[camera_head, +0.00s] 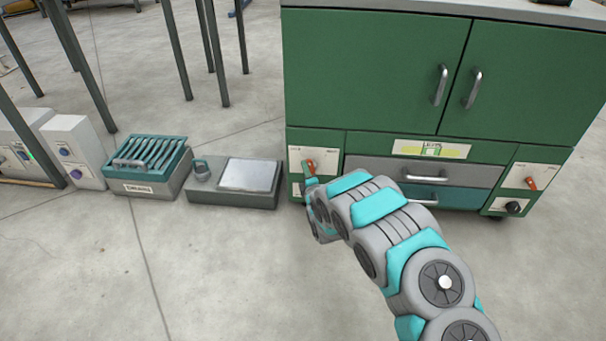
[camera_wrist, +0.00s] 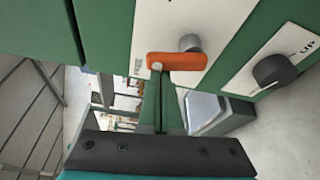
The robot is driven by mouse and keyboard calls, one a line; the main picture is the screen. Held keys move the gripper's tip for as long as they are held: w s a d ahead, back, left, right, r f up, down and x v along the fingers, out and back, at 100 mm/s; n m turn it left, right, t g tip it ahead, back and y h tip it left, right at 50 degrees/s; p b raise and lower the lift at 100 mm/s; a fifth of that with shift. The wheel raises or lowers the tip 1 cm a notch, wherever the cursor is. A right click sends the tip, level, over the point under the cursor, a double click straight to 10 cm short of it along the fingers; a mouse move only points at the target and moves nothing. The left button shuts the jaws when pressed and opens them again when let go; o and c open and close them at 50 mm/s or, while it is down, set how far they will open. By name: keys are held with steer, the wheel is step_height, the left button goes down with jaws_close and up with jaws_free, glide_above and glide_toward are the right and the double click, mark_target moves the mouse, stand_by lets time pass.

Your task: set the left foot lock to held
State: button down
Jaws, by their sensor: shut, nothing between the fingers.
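The left foot lock is an orange lever on a white plate (camera_head: 322,155) at the lower left of the green cabinet. In the wrist view the orange lever (camera_wrist: 180,61) lies across the picture beside a grey round post (camera_wrist: 190,43). Its left end is by small lettering that seems to read FREE. My gripper (camera_wrist: 157,70) is shut and empty, with its tip at the lever's left end, touching or very near it. In the head view my gripper (camera_head: 308,184) is just below the lever and partly hidden by my arm.
A black knob (camera_wrist: 274,70) marked UP sits near the lever. The green cabinet (camera_head: 375,65) has a grey and a teal drawer; another orange lever (camera_head: 531,183) is at its right. A low grey box (camera_head: 232,197) and a teal-topped box (camera_head: 150,188) stand left on the floor.

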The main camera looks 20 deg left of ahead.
steer(key=m, duration=0.1)
steer(key=d+m+t, duration=0.1)
steer(key=m, duration=0.1)
steer(key=m+b, duration=0.1)
steer(key=shift+w+d+r+m+t+y, duration=0.2)
steer(key=shift+d+r+m+t+y, duration=0.1)
steer(key=m, duration=0.2)
steer(key=d+m+t, duration=0.1)
steer(key=m, duration=0.1)
steer(key=d+m, duration=0.1)
steer(key=shift+w+f+m+t, duration=0.1)
steer(key=shift+w+m+t, duration=0.15)
steer(key=shift+m+t, duration=0.15)
steer(key=shift+d+b, duration=0.15)
steer(key=shift+b, duration=0.15)
